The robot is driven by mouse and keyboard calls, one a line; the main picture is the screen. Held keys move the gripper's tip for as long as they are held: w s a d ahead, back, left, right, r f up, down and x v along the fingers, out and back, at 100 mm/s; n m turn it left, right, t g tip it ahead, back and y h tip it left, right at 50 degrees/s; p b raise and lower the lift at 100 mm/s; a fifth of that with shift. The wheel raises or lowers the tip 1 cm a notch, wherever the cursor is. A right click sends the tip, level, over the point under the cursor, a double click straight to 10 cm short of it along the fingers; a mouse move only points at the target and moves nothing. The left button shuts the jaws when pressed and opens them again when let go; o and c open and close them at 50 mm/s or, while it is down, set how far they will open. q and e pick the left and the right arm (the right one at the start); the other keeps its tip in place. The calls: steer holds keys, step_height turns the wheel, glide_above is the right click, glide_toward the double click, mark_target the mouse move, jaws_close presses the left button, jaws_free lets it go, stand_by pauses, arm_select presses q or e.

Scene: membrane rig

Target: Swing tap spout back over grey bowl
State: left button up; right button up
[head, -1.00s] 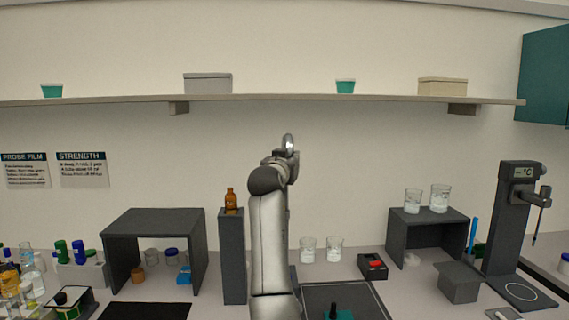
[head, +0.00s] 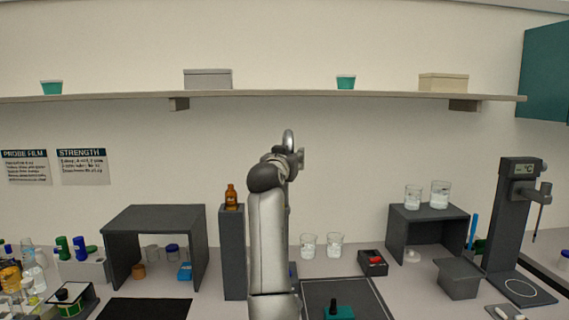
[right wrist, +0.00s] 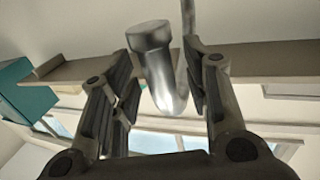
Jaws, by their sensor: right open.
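The metal tap spout (right wrist: 157,70) shows in the right wrist view as a thick, bent tube with a wide collar at its end. It lies between the two fingers of my right gripper (right wrist: 163,65), which are open, with gaps visible beside the tube. In the head view my right arm rises in the middle, and the right gripper (head: 290,160) is small at its top. A curved bit of the spout (head: 289,138) shows just above it. The rest of the tap is hidden behind my arm. I cannot make out a grey bowl. My left gripper is not in view.
A dark grey pillar with a brown bottle (head: 231,196) stands just left of my arm. Beakers (head: 308,246) stand to its right. A long wall shelf (head: 330,97) runs behind and above. A grey tapered bin (head: 458,279) stands at the right beside a dark stand.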

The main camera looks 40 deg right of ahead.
steer(key=v, duration=1.1)
steer(key=shift+s, duration=0.1)
